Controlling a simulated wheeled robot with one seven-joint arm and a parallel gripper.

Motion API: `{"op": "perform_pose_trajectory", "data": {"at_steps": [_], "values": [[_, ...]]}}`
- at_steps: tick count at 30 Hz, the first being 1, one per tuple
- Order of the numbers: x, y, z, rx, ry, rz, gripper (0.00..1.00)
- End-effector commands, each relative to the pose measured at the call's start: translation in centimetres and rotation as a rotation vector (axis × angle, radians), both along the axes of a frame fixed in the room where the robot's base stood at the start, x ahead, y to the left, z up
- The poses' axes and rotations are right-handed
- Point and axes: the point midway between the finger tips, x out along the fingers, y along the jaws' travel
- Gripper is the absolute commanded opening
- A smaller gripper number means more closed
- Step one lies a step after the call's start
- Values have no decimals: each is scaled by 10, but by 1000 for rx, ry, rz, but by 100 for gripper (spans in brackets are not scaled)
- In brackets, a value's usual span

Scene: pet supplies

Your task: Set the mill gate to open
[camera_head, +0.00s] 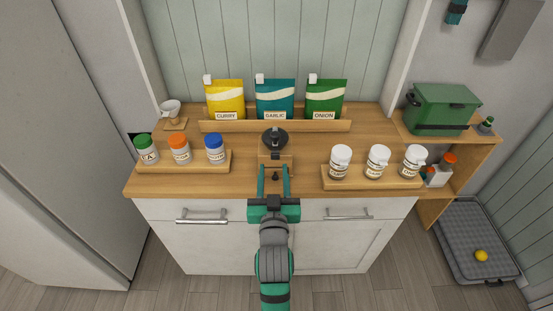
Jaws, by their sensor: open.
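The mill (275,138), a dark round-topped device, stands at the middle of the wooden counter on a wooden base. A small dark part shows on the front of that base, between my fingers; I cannot tell whether it is the gate or how it is set. My gripper (273,169) is open, with its two teal fingers pointing away from me at the front of the mill. The fingers lie to either side of the small dark part. I cannot tell whether they touch anything.
Seasoning pouches stand in a wooden rack (222,126) behind the mill. Jars with coloured lids sit on a left tray (185,168), and white-lidded jars on a right tray (372,184). A green box (442,108) stands right.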

Motion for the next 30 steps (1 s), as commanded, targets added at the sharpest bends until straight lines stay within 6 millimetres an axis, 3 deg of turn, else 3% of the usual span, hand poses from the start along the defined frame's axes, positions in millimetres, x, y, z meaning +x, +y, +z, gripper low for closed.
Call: {"op": "perform_pose_trajectory", "data": {"at_steps": [9,23,28,30], "values": [[45,-10,0,1,0,-16,41],[56,-10,0,-1,0,-15,41],[56,-9,0,-1,0,-14,5],[56,-9,0,-1,0,-13,0]]}}
